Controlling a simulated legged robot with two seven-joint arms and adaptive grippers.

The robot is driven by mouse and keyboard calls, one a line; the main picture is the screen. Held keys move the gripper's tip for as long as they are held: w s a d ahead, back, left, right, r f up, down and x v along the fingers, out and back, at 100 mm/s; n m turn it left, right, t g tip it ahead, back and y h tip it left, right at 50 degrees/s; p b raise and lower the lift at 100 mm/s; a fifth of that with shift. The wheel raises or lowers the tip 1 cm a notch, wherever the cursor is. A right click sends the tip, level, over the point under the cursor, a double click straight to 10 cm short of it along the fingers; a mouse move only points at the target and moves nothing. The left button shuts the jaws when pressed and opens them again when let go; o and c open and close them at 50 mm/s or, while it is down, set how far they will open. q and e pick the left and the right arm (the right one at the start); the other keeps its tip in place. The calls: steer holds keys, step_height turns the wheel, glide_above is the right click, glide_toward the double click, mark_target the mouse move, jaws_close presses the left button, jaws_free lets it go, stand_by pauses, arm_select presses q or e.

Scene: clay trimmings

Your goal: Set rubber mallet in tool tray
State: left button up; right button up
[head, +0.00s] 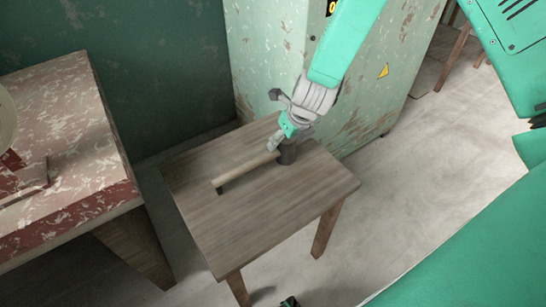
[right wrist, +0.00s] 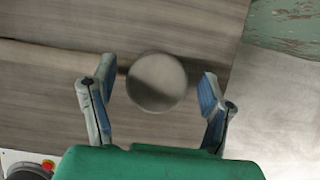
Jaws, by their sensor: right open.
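The rubber mallet lies on a small wooden table (head: 240,217). Its pale handle (head: 245,170) points left and its dark grey head (head: 287,153) is by the table's back right. My right gripper (head: 279,121) is at the mallet's head end, coming from above. In the right wrist view, the round grey mallet head (right wrist: 157,82) sits between the spread fingers of my right gripper (right wrist: 158,72), with a gap on each side. I cannot make out a tool tray for certain. My left gripper is not clearly in view.
A worn red and white bench (head: 75,120) stands at the left, with a reddish item (head: 22,182) partly cut off on it. A peeling green cabinet (head: 262,45) stands behind the table. The table's front and left top is bare.

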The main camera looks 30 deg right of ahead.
steer(key=shift+a+r, duration=0.15)
steer(key=shift+c, duration=1.2)
jaws_close()
